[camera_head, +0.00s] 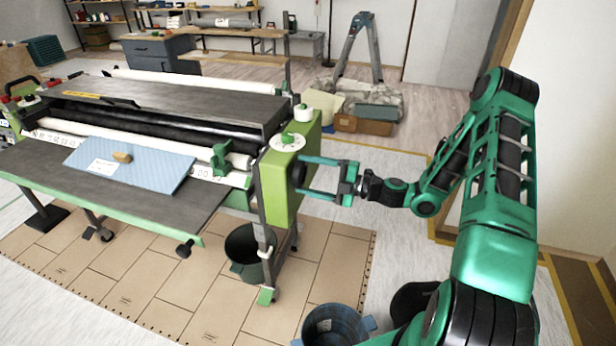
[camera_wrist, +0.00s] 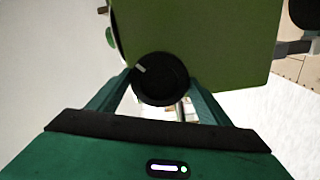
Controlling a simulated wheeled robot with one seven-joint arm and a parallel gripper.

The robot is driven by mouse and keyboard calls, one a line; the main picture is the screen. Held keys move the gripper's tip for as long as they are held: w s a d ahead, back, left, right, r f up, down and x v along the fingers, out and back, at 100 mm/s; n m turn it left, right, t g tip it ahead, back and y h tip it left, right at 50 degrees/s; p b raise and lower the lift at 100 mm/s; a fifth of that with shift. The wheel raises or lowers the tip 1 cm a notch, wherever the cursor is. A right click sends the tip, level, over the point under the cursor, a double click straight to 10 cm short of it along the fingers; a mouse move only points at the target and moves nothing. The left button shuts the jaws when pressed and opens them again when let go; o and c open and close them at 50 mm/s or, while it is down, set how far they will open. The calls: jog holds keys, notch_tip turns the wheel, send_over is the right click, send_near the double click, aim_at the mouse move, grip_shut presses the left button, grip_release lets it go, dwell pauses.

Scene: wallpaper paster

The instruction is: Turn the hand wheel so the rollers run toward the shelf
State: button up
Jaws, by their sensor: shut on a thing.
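The pasting machine fills the left of the head view. A black roller (camera_head: 160,129) and a white roller (camera_head: 75,132) run along it. A black round knob, which I take as the hand wheel (camera_head: 298,176), sits on its green end housing (camera_head: 279,202). In the wrist view the knob (camera_wrist: 160,80) carries a pale mark at its upper left. My gripper (camera_head: 303,176) reaches in from the right and is shut on the knob, one finger on each side. A flat grey shelf (camera_head: 125,205) juts from the machine's front, holding a light-blue sheet (camera_head: 140,172).
A dark bucket (camera_head: 243,270) stands under the machine's end and a blue bucket (camera_head: 335,325) stands nearer me. A stepladder (camera_head: 362,48), boxes (camera_head: 362,125) and workbenches (camera_head: 165,50) are behind. Open floor lies right of the machine's end.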

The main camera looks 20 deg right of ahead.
jog(key=shift+a+f, duration=0.1)
jog(key=shift+f, duration=0.05)
jog(key=o, duration=1)
jog(key=shift+s+d, duration=0.25)
jog(key=shift+d, duration=0.2)
jog(key=v, duration=0.9)
jog(key=shift+s+d, duration=0.2)
jog(key=shift+d, duration=0.1)
